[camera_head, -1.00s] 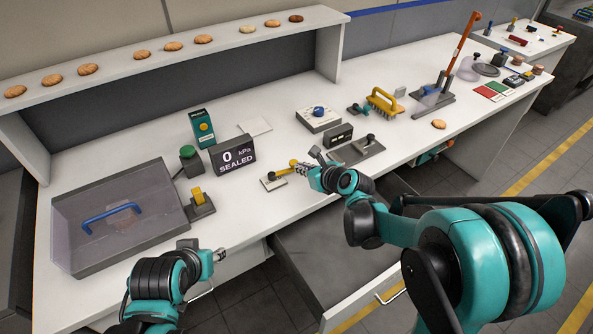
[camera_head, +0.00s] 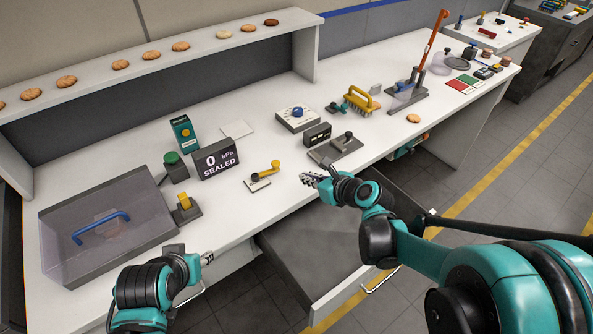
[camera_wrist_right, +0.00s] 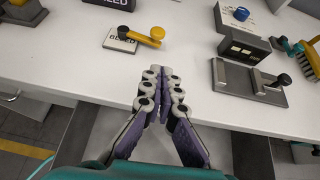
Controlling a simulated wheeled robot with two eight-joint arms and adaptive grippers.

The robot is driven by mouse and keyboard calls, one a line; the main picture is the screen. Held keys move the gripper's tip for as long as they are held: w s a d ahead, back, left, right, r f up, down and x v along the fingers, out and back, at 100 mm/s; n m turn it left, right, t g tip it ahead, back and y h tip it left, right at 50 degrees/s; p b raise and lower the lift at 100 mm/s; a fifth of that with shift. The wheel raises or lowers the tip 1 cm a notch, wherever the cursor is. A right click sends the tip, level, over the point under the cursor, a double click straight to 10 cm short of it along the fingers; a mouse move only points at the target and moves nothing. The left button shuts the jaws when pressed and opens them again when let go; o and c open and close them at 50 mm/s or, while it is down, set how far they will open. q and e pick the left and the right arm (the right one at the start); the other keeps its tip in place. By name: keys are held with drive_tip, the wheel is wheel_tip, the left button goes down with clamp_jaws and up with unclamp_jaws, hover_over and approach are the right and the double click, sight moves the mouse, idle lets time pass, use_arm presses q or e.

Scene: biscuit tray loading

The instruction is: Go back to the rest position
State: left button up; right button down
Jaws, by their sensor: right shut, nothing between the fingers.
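My right gripper (camera_head: 311,179) is over the front edge of the bench, just to the right of the yellow-handled bleed lever (camera_head: 265,171) and apart from it. In the right wrist view its fingers (camera_wrist_right: 161,75) are closed together with nothing between them. The lever (camera_wrist_right: 143,37) lies beyond the fingertips on its small labelled plate. My left gripper (camera_head: 207,258) is low at the bench's front left edge, small and partly hidden by its own wrist, so its jaws are unclear.
An open drawer (camera_head: 310,262) juts out below my right arm. A clear-lidded tray (camera_head: 75,272) stands at left. The display (camera_head: 215,158) reads 0 kPa, SEALED. A grey fixture with a black knob (camera_head: 338,147) is near my right gripper. Biscuits (camera_head: 66,82) line the shelf.

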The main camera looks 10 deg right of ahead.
drive_tip(key=shift+v, duration=1.1)
drive_tip(key=s+d+n+g+h, duration=0.1)
drive_tip(key=s+d+n+h, duration=0.1)
drive_tip(key=s+n, duration=0.8)
drive_tip(key=s+d+n+g+h, duration=0.2)
drive_tip(key=s+n, duration=0.7)
drive_tip(key=n, duration=1.1)
drive_tip(key=shift+s+d+r+h, duration=0.2)
drive_tip(key=shift+s+d+h, duration=0.15)
drive_tip(key=shift+d+h, duration=0.55)
drive_tip(key=shift+a, duration=0.2)
